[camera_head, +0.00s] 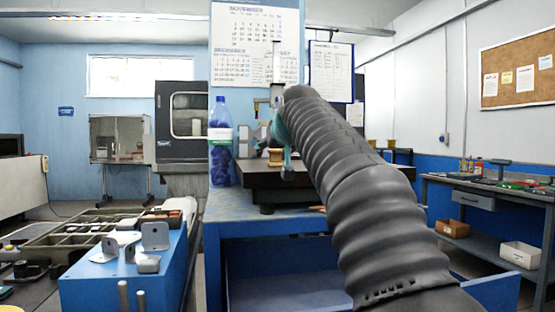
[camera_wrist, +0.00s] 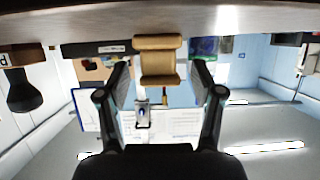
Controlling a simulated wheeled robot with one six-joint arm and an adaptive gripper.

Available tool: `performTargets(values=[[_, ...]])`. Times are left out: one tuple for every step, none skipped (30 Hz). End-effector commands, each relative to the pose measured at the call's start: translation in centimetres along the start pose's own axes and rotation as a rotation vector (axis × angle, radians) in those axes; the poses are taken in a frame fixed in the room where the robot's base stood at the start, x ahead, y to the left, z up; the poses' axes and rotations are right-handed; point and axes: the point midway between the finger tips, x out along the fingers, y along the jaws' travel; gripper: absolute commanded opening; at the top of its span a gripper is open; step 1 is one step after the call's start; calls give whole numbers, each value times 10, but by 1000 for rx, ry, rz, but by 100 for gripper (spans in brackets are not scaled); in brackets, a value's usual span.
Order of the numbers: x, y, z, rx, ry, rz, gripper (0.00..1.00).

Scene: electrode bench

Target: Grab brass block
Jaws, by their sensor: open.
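The brass block (camera_head: 275,157) is a small tan spool-like piece with wide ends and a narrower middle. In the head view it stands on the dark surface plate, just left of my arm's end. In the wrist view, which is upside down, the brass block (camera_wrist: 158,58) shows centrally between the fingertips, apart from both. My gripper (camera_wrist: 161,68) is open and empty, one finger on each side of the block. In the head view my ribbed dark arm hides most of the gripper.
The surface plate (camera_head: 250,178) lies on a blue bench. A clear bottle with blue contents (camera_head: 221,142) stands at its left. A tall gauge stand (camera_head: 277,65) rises behind my arm's end. A blue block with metal brackets (camera_head: 125,275) is at lower left.

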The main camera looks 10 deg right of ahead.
Motion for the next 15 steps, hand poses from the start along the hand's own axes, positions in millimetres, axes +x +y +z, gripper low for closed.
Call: performTargets(values=[[0, 0, 0, 0, 0, 0, 67], [0, 0, 0, 0, 0, 0, 59], [0, 0, 0, 0, 0, 0, 49], [0, 0, 0, 0, 0, 0, 42], [0, 0, 0, 0, 0, 0, 34], [0, 0, 0, 0, 0, 0, 24], [0, 0, 0, 0, 0, 0, 17], [0, 0, 0, 0, 0, 0, 9], [0, 0, 0, 0, 0, 0, 0], [0, 0, 0, 0, 0, 0, 0], [-1, 0, -1, 0, 2, 0, 0], [-1, 0, -1, 0, 2, 0, 0], [-1, 0, 0, 0, 2, 0, 0], [-1, 0, 0, 0, 2, 0, 0], [-1, 0, 0, 0, 1, 0, 0]])
